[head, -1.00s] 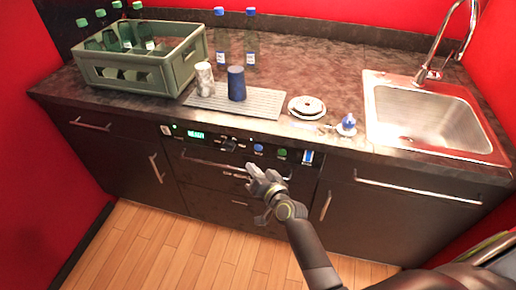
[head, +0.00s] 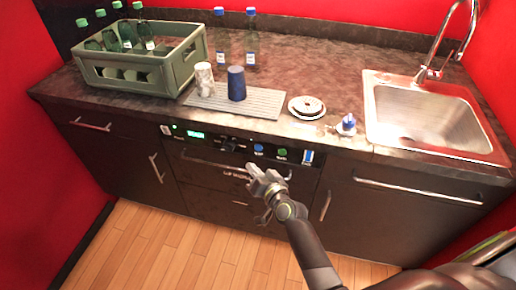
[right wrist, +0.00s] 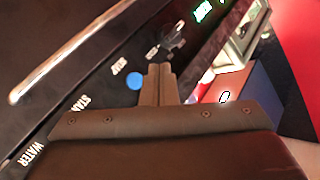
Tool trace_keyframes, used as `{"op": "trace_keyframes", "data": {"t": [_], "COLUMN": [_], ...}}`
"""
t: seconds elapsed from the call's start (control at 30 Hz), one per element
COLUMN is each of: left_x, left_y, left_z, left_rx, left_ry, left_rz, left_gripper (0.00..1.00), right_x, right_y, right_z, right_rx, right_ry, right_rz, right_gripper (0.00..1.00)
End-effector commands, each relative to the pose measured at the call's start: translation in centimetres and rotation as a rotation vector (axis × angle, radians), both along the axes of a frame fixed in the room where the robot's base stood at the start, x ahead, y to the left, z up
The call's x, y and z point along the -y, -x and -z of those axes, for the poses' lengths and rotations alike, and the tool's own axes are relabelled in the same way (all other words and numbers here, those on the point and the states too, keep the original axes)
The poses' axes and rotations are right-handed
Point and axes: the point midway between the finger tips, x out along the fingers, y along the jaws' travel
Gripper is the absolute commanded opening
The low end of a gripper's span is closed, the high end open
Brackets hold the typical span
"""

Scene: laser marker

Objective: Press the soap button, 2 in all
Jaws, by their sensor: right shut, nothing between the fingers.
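The blue soap button (head: 258,148) sits on the dark control panel below the counter edge. In the right wrist view the blue button (right wrist: 135,82) lies by the SOAP label, just left of my fingertips. My right gripper (head: 252,169) is shut and empty, in front of the drawer front just below the button in the head view. In the right wrist view its closed fingers (right wrist: 160,72) point at the panel. I cannot tell how far the tips are from the panel. My left gripper is not in view.
A green start button (head: 282,153) and a blue-white water button (head: 308,157) sit to the right. A green-lit display (head: 195,135) and dark knob (head: 228,146) are left. A long metal handle (head: 215,165) runs below. The counter (head: 330,75) carries a crate, cups and sink.

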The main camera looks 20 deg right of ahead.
Motion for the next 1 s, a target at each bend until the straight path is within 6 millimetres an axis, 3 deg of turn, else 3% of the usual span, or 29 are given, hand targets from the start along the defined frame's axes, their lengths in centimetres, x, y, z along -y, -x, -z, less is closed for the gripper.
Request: {"op": "trace_keyframes", "data": {"t": [0.57,0.77,1.0], "left_x": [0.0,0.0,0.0], "left_y": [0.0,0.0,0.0], "left_z": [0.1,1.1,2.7], "left_rx": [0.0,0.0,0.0], "left_ry": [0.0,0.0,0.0], "left_rz": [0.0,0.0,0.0], "left_gripper": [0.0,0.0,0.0], "right_x": [0.1,1.2,2.5], "right_y": [0.0,0.0,0.5], "right_z": [0.2,1.1,1.6], "right_rx": [0.004,0.048,0.173], "right_ry": [0.013,0.145,0.423], "right_rz": [0.007,0.07,0.161], "right_gripper": [0.0,0.0,0.0]}}
